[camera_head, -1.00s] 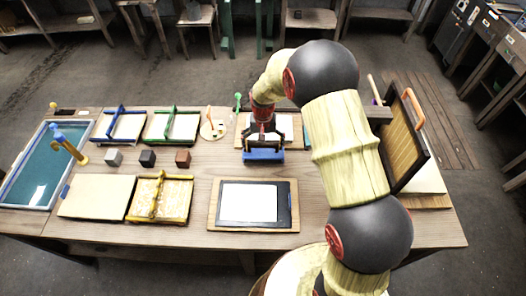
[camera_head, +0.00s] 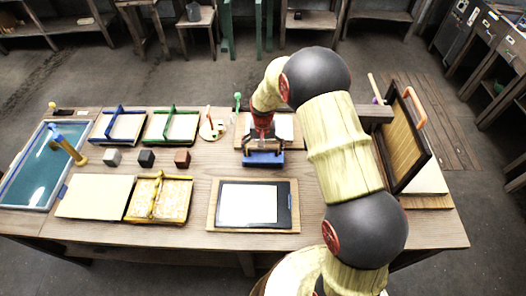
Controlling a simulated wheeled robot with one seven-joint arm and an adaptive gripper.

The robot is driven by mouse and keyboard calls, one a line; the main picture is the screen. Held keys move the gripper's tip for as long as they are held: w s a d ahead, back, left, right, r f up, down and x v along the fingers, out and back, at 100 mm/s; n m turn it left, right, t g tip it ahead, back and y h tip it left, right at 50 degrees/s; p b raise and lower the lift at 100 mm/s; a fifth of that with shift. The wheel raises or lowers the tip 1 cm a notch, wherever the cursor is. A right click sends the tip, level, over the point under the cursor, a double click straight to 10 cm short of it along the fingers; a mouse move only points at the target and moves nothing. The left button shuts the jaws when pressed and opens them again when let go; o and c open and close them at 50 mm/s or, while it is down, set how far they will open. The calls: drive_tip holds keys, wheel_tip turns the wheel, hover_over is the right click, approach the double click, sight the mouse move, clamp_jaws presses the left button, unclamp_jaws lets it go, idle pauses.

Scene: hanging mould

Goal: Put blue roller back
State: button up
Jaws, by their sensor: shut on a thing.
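The blue roller (camera_head: 263,159) is a wide blue piece held below my gripper (camera_head: 263,143). My gripper points down and is shut on it. The roller is over the table, just in front of a wooden board with a pale sheet (camera_head: 285,125). I cannot tell whether the roller touches the table or board. The gripper and wrist hide part of the board and the roller's top.
The wooden table (camera_head: 320,225) holds a blue-rimmed tray (camera_head: 12,192), a blue-handled frame (camera_head: 102,128), a green-handled frame (camera_head: 151,129), several small cubes (camera_head: 146,158) and a dark-framed board (camera_head: 284,205). An upright dark-framed screen (camera_head: 407,140) stands at the right.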

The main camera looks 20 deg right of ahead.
drive_tip(key=o, duration=1.2)
drive_tip(key=shift+s+f, duration=0.35)
drive_tip(key=shift+o, duration=0.7)
drive_tip(key=shift+w, duration=0.15)
drive_tip(key=shift+r, duration=0.1)
